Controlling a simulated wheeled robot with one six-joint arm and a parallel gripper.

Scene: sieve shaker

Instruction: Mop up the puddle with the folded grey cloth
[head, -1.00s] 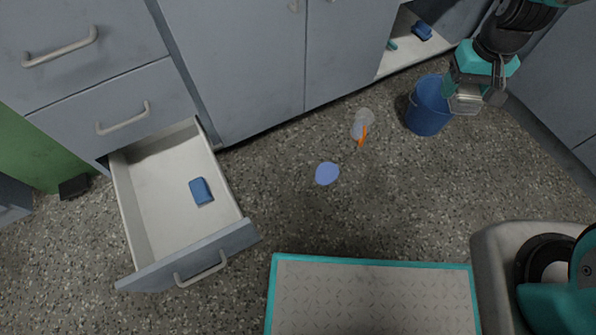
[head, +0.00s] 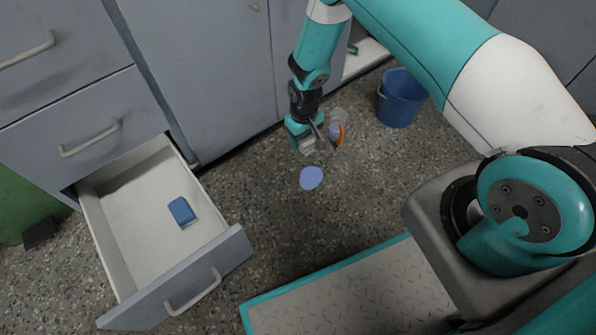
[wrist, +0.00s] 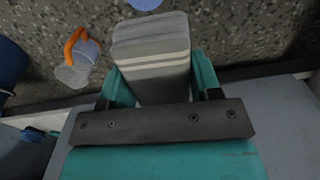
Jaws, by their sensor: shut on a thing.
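The puddle (head: 312,178) is a flat, pale blue round patch on the speckled floor. Its edge also shows at the top of the wrist view (wrist: 146,4). My gripper (head: 306,149) is shut on the folded grey cloth (wrist: 150,50), a layered grey block with pale stripes, and points down. In the head view the gripper is just beyond the puddle, towards the cabinets. In the wrist view the cloth's end lies just short of the puddle; I cannot tell its exact height above the floor.
A clear vessel with an orange part (wrist: 80,46) lies close to the gripper. A blue bucket (head: 402,100) stands to the right. At left, an open drawer (head: 123,258) juts out, holding a blue block (head: 181,212). Cabinets line the back; floor around the puddle's near side is clear.

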